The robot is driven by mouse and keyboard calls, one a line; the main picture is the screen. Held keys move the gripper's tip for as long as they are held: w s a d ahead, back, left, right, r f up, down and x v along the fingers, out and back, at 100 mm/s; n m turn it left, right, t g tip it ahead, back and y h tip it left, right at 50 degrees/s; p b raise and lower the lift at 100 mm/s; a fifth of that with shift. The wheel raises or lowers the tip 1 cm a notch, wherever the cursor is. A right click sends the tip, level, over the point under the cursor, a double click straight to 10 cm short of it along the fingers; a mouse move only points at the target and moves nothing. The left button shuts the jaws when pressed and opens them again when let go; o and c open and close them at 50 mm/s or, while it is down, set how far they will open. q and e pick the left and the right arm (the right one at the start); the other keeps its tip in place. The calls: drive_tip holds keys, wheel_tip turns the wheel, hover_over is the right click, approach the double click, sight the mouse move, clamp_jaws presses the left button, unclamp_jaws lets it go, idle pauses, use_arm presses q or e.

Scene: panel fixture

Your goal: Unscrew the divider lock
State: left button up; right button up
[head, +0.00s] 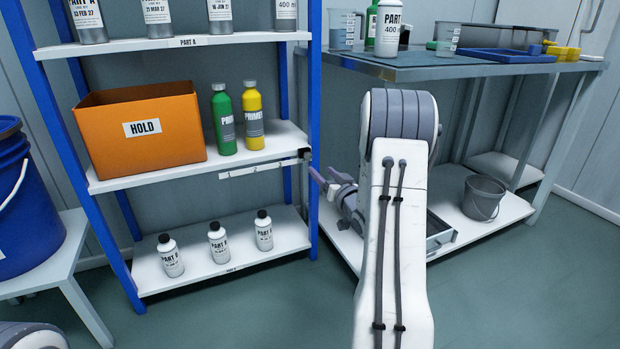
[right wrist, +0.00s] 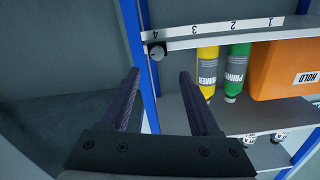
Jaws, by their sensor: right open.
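The divider lock looks like a small black knob (head: 304,154) at the right front end of the rack's middle shelf. In the right wrist view the knob (right wrist: 156,50) shows at the "4" end of a numbered white strip (right wrist: 225,27), close to the blue post. My right gripper (head: 322,182) is just right of and below the knob in the head view. In the right wrist view my right gripper (right wrist: 158,74) is open and empty, with the knob beyond its fingertips, roughly between them and apart from them. My left gripper is not in view.
The middle shelf (head: 205,170) holds an orange HOLD bin (head: 140,127), a green bottle (head: 223,120) and a yellow bottle (head: 253,115). The blue rack post (head: 314,110) stands beside the knob. A grey workbench (head: 440,68) stands to the right. The floor in front is clear.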

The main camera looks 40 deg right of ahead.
sight(309, 157)
drive_tip(key=b+x, duration=0.1)
drive_tip(key=x, duration=0.2)
drive_tip(key=b+x, duration=0.2)
drive_tip(key=x, duration=0.1)
drive_tip(key=b+x, duration=0.1)
drive_tip(key=x, duration=0.2)
drive_tip(key=shift+d+f+b, duration=0.25)
drive_tip(key=shift+d+b, duration=0.05)
drive_tip(key=shift+w+d+r, duration=0.15)
drive_tip(key=shift+w, duration=0.4)
clamp_jaws()
